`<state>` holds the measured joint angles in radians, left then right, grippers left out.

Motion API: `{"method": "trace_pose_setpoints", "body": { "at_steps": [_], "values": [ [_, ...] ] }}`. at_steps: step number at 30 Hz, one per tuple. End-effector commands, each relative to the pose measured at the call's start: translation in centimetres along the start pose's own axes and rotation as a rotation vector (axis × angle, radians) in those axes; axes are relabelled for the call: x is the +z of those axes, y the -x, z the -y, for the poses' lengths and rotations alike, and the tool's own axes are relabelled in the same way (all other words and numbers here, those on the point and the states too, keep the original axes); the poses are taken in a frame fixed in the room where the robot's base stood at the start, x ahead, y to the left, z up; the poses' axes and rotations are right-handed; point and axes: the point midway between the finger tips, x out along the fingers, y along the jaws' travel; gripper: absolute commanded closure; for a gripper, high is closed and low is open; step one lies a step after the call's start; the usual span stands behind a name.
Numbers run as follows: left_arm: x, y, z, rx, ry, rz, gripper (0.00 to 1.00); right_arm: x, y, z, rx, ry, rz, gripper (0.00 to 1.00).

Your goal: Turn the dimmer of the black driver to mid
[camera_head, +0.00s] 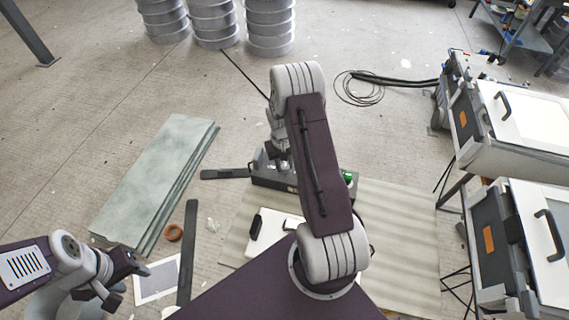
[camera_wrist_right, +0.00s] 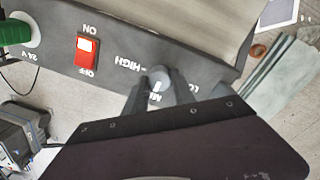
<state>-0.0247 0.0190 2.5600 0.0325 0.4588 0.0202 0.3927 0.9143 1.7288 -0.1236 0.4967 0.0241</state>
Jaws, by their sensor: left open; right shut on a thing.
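The black driver (camera_head: 272,180) sits on the floor-level work area in the head view, partly hidden by my right arm. In the right wrist view its dark face (camera_wrist_right: 60,22) carries HIGH, MID and LOW labels, upside down. My right gripper (camera_wrist_right: 158,86) is shut on the dimmer knob (camera_wrist_right: 158,74), one finger on each side. A short white mark on the knob points toward the MID label, which the fingers partly cover. In the head view the right gripper (camera_head: 275,153) is mostly hidden at the driver. My left gripper (camera_head: 122,284) is open and empty at lower left.
The driver also has a red ON/OFF switch (camera_wrist_right: 87,48) and a green plug (camera_wrist_right: 14,32) at 24 V. Greenish slabs (camera_head: 155,180) lie left. An orange ring (camera_head: 174,232) and dark strip (camera_head: 188,250) lie nearby. White-lidded cases (camera_head: 535,120) stand right.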

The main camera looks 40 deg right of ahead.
Motion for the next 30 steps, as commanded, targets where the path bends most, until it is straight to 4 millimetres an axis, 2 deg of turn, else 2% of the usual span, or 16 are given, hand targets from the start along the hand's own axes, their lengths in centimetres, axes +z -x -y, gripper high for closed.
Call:
{"method": "trace_pose_setpoints", "body": {
  "at_steps": [11, 12, 14, 23, 26, 30],
  "values": [
    [0.0, 0.0, 0.0, 0.0, 0.0, 0.0, 0.55, 0.0, 0.0, 0.0, 0.0, 0.002, -0.001, 1.0],
    [0.0, 0.0, 0.0, 0.0, 0.0, 0.0, 0.55, 0.0, 0.0, 0.0, 0.0, 0.002, -0.001, 0.61],
    [0.0, 0.0, 0.0, 0.0, 0.0, 0.0, 0.55, 0.0, 0.0, 0.0, 0.0, 0.002, -0.001, 0.47],
    [0.0, 0.0, 0.0, 0.0, 0.0, 0.0, 0.55, 0.0, 0.1, 0.0, 0.0, 0.001, -0.001, 0.47],
    [0.0, 0.0, 0.0, 0.0, 0.0, 0.0, 0.55, -0.1, 1.4, 0.0, 0.0, 0.001, -0.004, 0.47],
    [0.0, -0.1, 0.0, 0.0, 0.0, 0.0, 0.55, -0.1, 4.5, 0.0, 0.0, 0.0, -0.006, 0.47]
  ]
}}
